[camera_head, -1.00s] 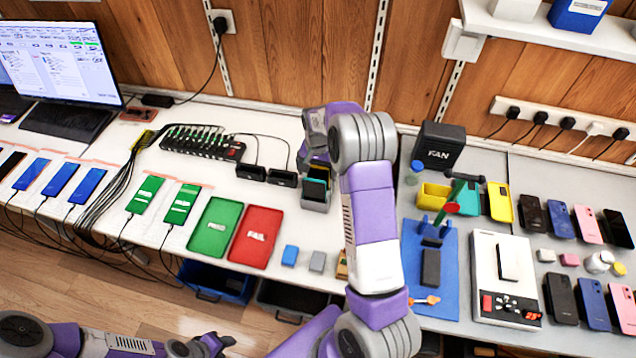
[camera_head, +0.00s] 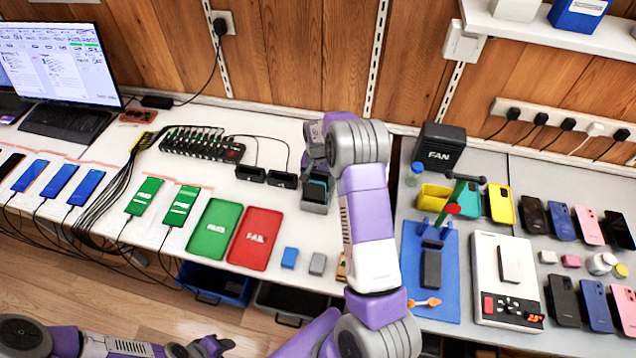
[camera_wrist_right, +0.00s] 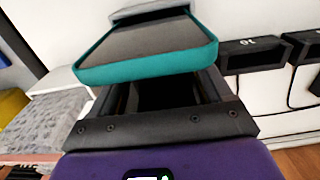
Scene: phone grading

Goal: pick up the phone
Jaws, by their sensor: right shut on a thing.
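The phone (camera_wrist_right: 150,45), dark-faced with a teal edge, fills the top of the right wrist view. It is between the jaws of my right gripper (camera_wrist_right: 165,95), which is shut on it. In the head view, the phone (camera_head: 317,184) shows as a small teal and dark patch at the grey holder (camera_head: 316,207), below my right wrist. The arm partly hides it, and I cannot tell whether it is clear of the holder. My left gripper (camera_head: 222,345) is low at the bottom edge, away from the table; its jaws are too small to read.
Black docks (camera_head: 265,175) with cables stand just left of the holder. A green tray (camera_head: 215,228) and a red tray (camera_head: 256,238) lie further left. A blue mat (camera_head: 425,285) with a stand and a black FAN box (camera_head: 440,146) are to the right.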

